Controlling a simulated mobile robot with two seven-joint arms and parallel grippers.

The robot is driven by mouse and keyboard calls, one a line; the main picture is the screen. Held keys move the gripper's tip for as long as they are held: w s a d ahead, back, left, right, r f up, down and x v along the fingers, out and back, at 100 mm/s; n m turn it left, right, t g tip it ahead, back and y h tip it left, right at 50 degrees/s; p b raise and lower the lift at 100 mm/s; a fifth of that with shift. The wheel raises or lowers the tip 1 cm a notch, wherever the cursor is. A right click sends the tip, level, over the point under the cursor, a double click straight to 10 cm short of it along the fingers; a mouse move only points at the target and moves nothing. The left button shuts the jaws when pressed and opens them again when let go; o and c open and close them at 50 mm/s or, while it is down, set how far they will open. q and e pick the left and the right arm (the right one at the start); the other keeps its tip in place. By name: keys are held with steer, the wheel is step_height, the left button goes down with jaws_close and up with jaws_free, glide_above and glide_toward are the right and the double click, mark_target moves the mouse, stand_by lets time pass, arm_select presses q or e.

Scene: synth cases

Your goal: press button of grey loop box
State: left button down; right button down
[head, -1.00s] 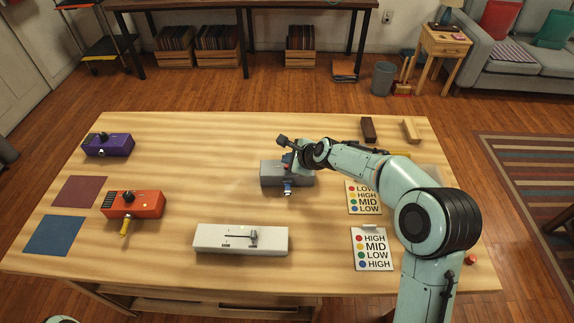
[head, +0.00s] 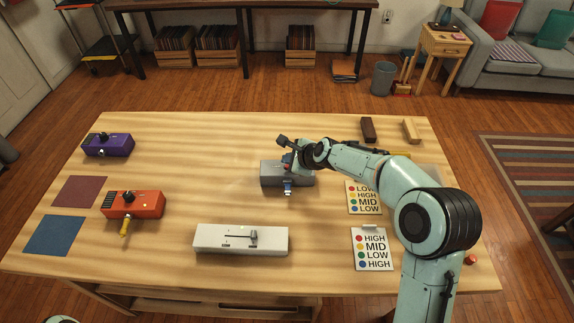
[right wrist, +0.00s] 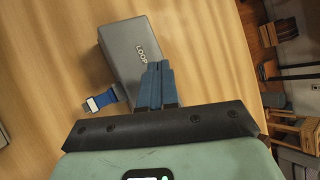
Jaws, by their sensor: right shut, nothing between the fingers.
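The grey loop box (head: 270,176) sits on the table right of centre. It also shows in the right wrist view (right wrist: 120,50), with the word LOOP on its top. A blue plug (right wrist: 103,99) with a pale end sticks out from its side. My right gripper (head: 288,168) is over the box. In the right wrist view its blue fingers (right wrist: 157,66) are shut together and empty, their tips overlapping the box near the lettering. I cannot tell whether they touch it. The button is not visible, likely behind the gripper. My left gripper is not in view.
An orange box (head: 146,205) with a yellow plug and a purple box (head: 115,146) stand at left. A white slider box (head: 215,240) is in front. Two label cards (head: 372,262) lie at right, close to my arm. Brown and tan blocks (head: 368,130) stand at the back right.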

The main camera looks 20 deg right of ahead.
steer(key=shift+f, duration=0.15)
steer(key=shift+f, duration=0.35)
steer(key=shift+b, duration=0.3)
steer(key=shift+r+p, duration=0.5)
steer(key=shift+p, duration=0.1)
step_height(320, 180, up, 6)
steer(key=p, duration=0.5)
steer(key=shift+p, duration=0.4)
